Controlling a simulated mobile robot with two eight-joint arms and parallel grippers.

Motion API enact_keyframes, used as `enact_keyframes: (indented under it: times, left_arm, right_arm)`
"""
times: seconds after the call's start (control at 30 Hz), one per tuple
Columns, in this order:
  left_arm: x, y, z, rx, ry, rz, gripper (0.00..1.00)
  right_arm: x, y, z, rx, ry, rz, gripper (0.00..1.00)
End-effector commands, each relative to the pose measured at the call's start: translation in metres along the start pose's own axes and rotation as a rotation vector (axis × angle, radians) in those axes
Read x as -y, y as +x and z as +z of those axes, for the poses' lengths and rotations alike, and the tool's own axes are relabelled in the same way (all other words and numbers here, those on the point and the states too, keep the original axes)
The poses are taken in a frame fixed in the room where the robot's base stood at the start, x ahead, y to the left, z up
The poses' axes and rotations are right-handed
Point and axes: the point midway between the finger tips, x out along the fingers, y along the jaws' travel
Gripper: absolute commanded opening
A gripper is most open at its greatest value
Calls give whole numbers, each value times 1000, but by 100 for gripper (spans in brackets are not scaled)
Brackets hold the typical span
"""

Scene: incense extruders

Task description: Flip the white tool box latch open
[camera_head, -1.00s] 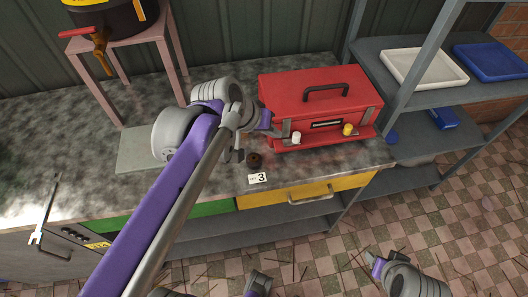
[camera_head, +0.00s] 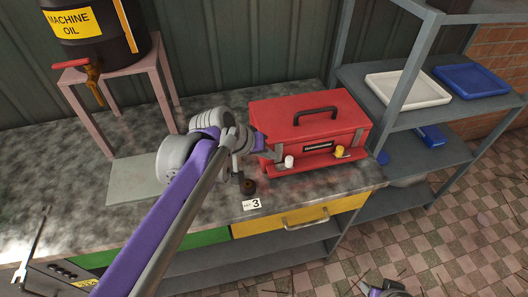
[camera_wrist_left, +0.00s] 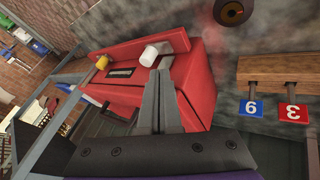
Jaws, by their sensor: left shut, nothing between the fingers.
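The red tool box (camera_head: 310,115) stands closed on the bench, with a dark handle on its lid. The white latch (camera_head: 289,161) is at the left of its front, and the yellow latch (camera_head: 339,152) is at the right. My left gripper (camera_head: 278,156) is shut and empty, with its tips close beside the white latch. In the left wrist view, the white latch (camera_wrist_left: 155,53) is just beyond the shut fingertips (camera_wrist_left: 160,72); I cannot tell whether they touch. My right gripper (camera_head: 385,290) shows only partly at the bottom edge.
An oil drum (camera_head: 100,30) stands on a pink stand at left. A grey shelf with a white tray (camera_head: 407,90) and blue tray (camera_head: 470,81) is at right.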

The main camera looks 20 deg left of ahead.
Motion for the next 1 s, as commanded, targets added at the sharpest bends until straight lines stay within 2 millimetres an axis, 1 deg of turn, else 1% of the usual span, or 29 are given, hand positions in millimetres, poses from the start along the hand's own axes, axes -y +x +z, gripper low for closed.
enact_keyframes:
  times: [0.03, 0.1, 0.2, 0.3, 0.43, 0.77, 1.0]
  left_arm:
    - [0, 11, 0, 1, 1, 0, 0]
    - [0, 23, 0, 0, 2, 0, 0]
    - [0, 37, 0, 0, 0, 0, 0]
    - [0, 47, 0, 0, 1, 0, 0]
    - [0, 53, 0, 0, 1, -1, 0]
    - [-1, 54, 0, -1, 0, 0, 0]
    - [-29, 73, -7, 2, 2, 2, 0]
  right_arm:
    - [0, 2, 1, 1, 0, 0, 50]
    - [0, 3, 2, 1, 0, 0, 50]
    - [0, 4, 3, 2, 0, 0, 50]
    - [0, 5, 4, 2, 0, 0, 50]
    - [0, 5, 4, 2, 0, 0, 50]
    - [0, 5, 4, 2, 0, 0, 50]
    - [0, 4, 3, 2, 0, 0, 50]
